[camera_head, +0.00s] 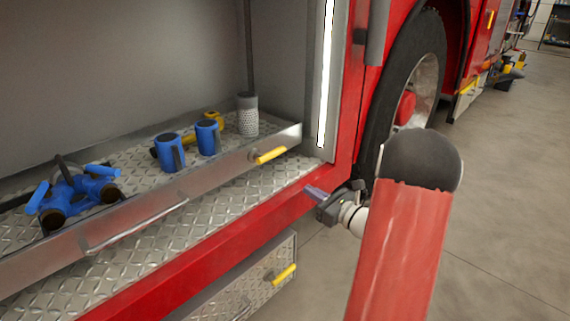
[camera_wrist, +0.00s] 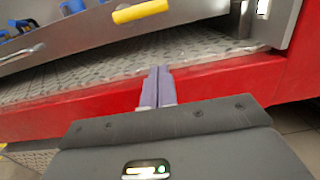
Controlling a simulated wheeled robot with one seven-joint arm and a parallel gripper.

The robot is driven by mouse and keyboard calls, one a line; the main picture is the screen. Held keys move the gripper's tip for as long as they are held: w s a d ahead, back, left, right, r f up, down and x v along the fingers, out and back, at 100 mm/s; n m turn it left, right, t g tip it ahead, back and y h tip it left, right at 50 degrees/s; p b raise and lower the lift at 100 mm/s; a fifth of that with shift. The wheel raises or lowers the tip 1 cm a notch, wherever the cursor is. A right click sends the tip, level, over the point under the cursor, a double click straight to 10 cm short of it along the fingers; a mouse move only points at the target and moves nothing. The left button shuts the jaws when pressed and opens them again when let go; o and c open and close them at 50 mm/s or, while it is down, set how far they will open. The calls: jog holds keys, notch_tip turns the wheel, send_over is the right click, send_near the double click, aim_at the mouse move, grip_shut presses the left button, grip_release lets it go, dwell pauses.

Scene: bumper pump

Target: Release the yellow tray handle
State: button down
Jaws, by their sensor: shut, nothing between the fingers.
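The yellow tray handle (camera_head: 268,155) is on the front wall of the metal tray (camera_head: 215,172), near the tray's right end. In the wrist view the yellow handle (camera_wrist: 140,11) is at the top, above and a little left of my fingertips. My gripper (camera_head: 312,191) is outside the compartment, by the red sill, to the right of and lower than the handle. In the wrist view my gripper (camera_wrist: 159,72) has its two purple fingers together, with nothing between them. It is apart from the handle.
The tray carries a blue fitting (camera_head: 72,195), blue cylinders (camera_head: 168,152) and a grey cylinder (camera_head: 247,115). The red sill (camera_head: 240,240) runs in front. A lower drawer has another yellow handle (camera_head: 284,274). A wheel (camera_head: 415,90) is on the right. Open floor lies at lower right.

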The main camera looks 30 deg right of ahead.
aim_at(286, 184)
jog(key=x, duration=1)
jog(key=shift+a+p, duration=0.1)
jog(key=shift+p, duration=0.3)
jog(key=r, duration=0.2)
jog(key=shift+w+r+p, duration=0.2)
jog(key=shift+r+p, duration=0.15)
jog(key=shift+r, duration=0.05)
jog(key=shift+w+a+r, duration=0.1)
jog(key=shift+w+r, duration=0.05)
jog(key=shift+r, duration=0.4)
